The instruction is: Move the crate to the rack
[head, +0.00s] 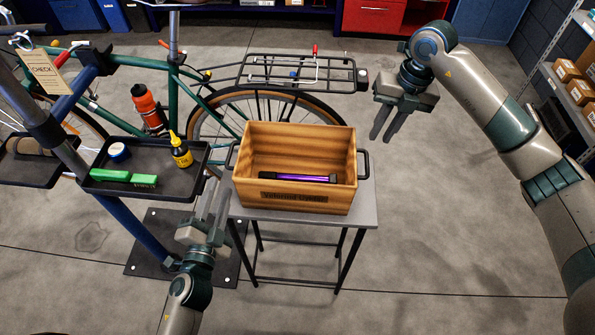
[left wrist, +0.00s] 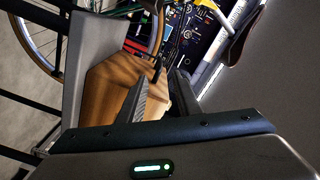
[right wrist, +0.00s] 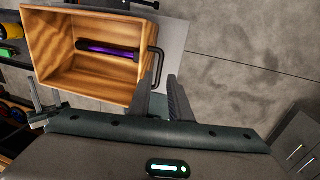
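The wooden crate (head: 336,196) stands upright on a small grey table (head: 366,205), with black handles at its left (head: 232,156) and right (head: 364,163) ends. A purple tool with black ends (head: 297,178) lies inside it. The bike's black rear rack (head: 345,75) is behind the crate, over the rear wheel. My left gripper (head: 213,196) is open and empty, just left of the crate near the left handle; the crate shows beyond its fingers (left wrist: 162,98). My right gripper (head: 384,122) is open and empty, to the right of the crate and apart from the right handle (right wrist: 153,66).
A black tray (head: 165,185) with a yellow bottle (head: 181,150) and green blocks (head: 110,174) is close left of the crate. A red-handled lever (head: 315,50) stands up at the rear rack. The floor right of the table is clear; shelves stand far right.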

